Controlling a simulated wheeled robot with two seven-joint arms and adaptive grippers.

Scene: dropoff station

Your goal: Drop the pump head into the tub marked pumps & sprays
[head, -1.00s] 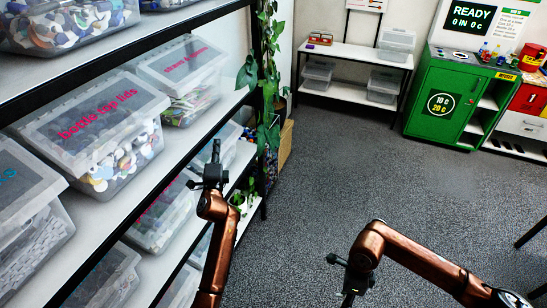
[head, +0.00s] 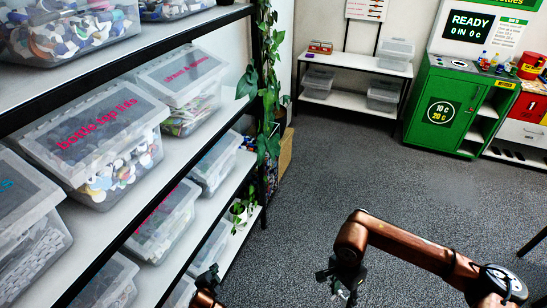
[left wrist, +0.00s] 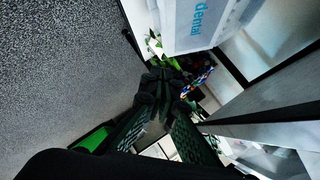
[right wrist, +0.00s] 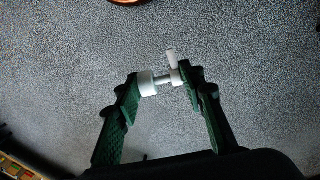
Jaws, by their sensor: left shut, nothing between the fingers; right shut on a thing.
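A white pump head (right wrist: 162,83) with a collar and a short spout sits between the fingertips of my right gripper (right wrist: 161,81) in the right wrist view. The right gripper (head: 343,280) hangs over the grey floor at the bottom of the head view, right of the shelves. My left gripper (head: 208,276) is low beside the shelf edge, shut and empty; its fingers also show close together in the left wrist view (left wrist: 163,82). No label reading pumps & sprays is legible. Lidded tubs stand on the shelves, including bottle top lids (head: 97,140).
A tub marked straws (head: 185,80) stands behind it, and a pink-lettered tub (head: 163,225) below. A tub marked dental (left wrist: 205,22) is near my left gripper. A hanging plant (head: 268,90) is at the shelf end. The floor (head: 330,170) is clear toward the green cabinet (head: 440,110).

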